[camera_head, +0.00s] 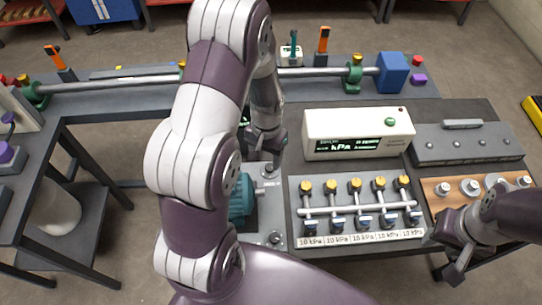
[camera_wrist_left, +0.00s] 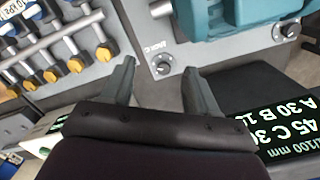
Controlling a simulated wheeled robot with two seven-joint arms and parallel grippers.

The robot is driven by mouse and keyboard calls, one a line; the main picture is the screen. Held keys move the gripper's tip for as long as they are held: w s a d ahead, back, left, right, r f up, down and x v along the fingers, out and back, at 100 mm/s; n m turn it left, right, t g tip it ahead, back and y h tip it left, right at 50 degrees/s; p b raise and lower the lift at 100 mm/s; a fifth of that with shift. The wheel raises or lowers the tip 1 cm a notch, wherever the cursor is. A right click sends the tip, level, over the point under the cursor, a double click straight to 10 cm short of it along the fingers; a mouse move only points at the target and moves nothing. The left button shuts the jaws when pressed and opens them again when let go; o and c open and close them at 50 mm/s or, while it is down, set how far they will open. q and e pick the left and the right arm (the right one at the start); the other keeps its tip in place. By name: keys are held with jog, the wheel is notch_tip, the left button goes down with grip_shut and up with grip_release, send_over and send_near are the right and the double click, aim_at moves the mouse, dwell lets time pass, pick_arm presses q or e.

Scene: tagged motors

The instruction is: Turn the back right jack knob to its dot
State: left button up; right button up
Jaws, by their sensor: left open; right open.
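The back right jack knob (camera_wrist_left: 163,70) is a small dark round knob in a pale ring on the grey base plate, beside the teal motor (camera_wrist_left: 220,15). It also shows in the head view (camera_head: 269,171). I cannot make out its dot clearly. My left gripper (camera_wrist_left: 160,68) is open and empty; in the wrist view its fingertips lie on either side of the knob, apparently above it and not touching. My right gripper (camera_head: 455,250) is open and empty at the right.
Another knob (camera_wrist_left: 290,28) and a front knob (camera_head: 276,238) sit on the plate. A valve panel (camera_head: 358,248), a kPa box (camera_head: 340,118) and a wooden block with metal pieces (camera_head: 440,190) lie to the right.

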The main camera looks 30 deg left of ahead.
pick_arm(q)
jog(key=m, duration=0.1)
send_over(270, 166)
jog(key=s, duration=0.2)
notch_tip(270, 166, down, 2)
jog(key=w+m, duration=0.1)
jog(key=w, duration=0.1)
jog(key=shift+t, duration=0.4)
notch_tip(270, 166, down, 11)
jog(key=p, duration=0.3)
jog(key=shift+s+f, duration=0.2)
jog(key=shift+f, duration=0.45)
pick_arm(e)
notch_tip(270, 166, up, 4)
jog(key=shift+r, duration=0.1)
pick_arm(q)
jog(key=shift+c, duration=0.2)
pick_arm(e)
jog(key=shift+w, duration=0.1)
pick_arm(q)
jog(key=c, duration=1)
